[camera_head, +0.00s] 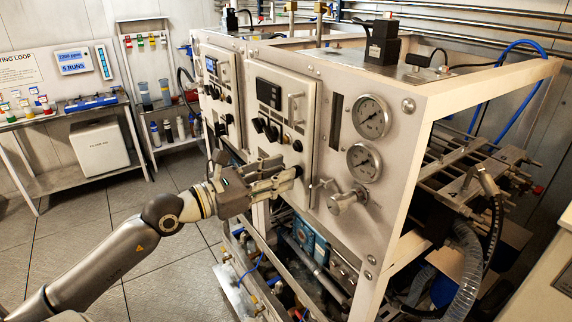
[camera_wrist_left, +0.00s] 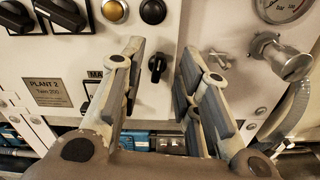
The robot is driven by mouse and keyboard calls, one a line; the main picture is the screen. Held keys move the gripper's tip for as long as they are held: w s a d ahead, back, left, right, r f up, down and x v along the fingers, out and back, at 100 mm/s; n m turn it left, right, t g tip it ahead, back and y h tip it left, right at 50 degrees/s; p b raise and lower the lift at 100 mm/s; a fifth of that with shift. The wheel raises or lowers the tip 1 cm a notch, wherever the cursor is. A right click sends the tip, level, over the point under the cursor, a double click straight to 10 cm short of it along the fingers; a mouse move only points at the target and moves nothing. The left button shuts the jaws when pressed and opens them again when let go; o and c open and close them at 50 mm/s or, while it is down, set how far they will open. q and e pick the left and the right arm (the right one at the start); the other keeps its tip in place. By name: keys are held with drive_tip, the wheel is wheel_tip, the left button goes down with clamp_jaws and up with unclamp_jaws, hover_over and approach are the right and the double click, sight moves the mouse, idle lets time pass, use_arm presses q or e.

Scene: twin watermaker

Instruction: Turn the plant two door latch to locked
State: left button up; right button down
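My left gripper (camera_head: 290,176) is at the lower right corner of the plant two control door (camera_head: 298,92). In the left wrist view a small black turn-knob (camera_wrist_left: 157,66), apparently the door latch, shows between the spread fingers (camera_wrist_left: 162,54). Its grip stands roughly upright, slightly tilted. The fingers are open, one on each side, with visible gaps; I cannot tell how far they are from the panel. A plate reading "PLANT 2" (camera_wrist_left: 45,93) is left of the fingers. My right gripper is not in view.
Black rotary switches (camera_head: 266,129) are on the door. Open floor (camera_head: 90,245) lies to the left.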

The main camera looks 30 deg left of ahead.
sight(302, 170)
use_arm(q)
drive_tip(key=shift+p+x, duration=0.45)
drive_tip(key=shift+x, duration=0.75)
clamp_jaws()
